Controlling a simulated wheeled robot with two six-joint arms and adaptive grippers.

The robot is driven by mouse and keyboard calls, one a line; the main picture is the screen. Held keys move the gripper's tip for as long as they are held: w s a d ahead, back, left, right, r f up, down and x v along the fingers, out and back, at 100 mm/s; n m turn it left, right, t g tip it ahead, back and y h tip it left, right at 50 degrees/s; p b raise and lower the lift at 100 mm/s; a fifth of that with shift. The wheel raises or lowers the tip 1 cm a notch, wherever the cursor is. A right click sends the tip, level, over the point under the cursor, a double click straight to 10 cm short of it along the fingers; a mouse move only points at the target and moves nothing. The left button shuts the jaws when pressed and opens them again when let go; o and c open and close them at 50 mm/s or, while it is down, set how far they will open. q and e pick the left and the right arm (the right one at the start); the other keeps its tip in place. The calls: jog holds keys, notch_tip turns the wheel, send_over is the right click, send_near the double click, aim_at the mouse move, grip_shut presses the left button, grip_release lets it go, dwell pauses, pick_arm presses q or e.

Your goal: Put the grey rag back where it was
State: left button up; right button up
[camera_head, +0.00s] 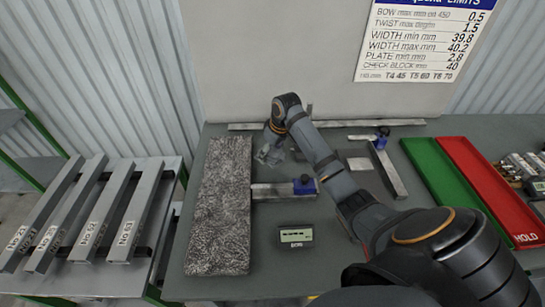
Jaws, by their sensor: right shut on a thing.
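My right arm comes in from the lower right and bends down at the far part of the table. Its gripper (272,146) points down just right of a speckled grey slab, near the slab's far end. It is shut on a small light grey, crumpled thing that looks like the grey rag (264,157). The fingers and the arm partly hide it, and I cannot tell whether it touches the table. My left gripper is not in view.
The speckled grey slab (220,205) fills the table's left side. A bar with a blue block (304,185), a small display device (296,235) and another bar (387,168) lie nearby. Green (440,180) and red (490,190) trays stand right. Numbered bars (90,215) rest on a left rack.

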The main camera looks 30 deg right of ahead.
aim_at(272, 148)
jog(key=shift+w+d+f, duration=0.25)
jog(key=shift+w+f, duration=0.15)
jog(key=shift+f, duration=0.15)
jog(key=shift+w+d+f, duration=0.2)
jog(key=shift+w+f, duration=0.2)
jog(key=shift+f, duration=0.15)
jog(key=shift+w+d+f, duration=0.25)
jog(key=shift+w+f, duration=0.05)
jog(key=shift+f, duration=0.2)
notch_tip(272, 148, down, 3)
jog(key=shift+p, duration=0.9)
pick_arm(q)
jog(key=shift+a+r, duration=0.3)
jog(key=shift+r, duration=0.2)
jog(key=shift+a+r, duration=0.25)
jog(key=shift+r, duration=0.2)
pick_arm(e)
jog(key=shift+d+f, duration=0.1)
jog(key=shift+f, duration=0.1)
jog(key=shift+f, duration=0.1)
jog(key=o, duration=1.1)
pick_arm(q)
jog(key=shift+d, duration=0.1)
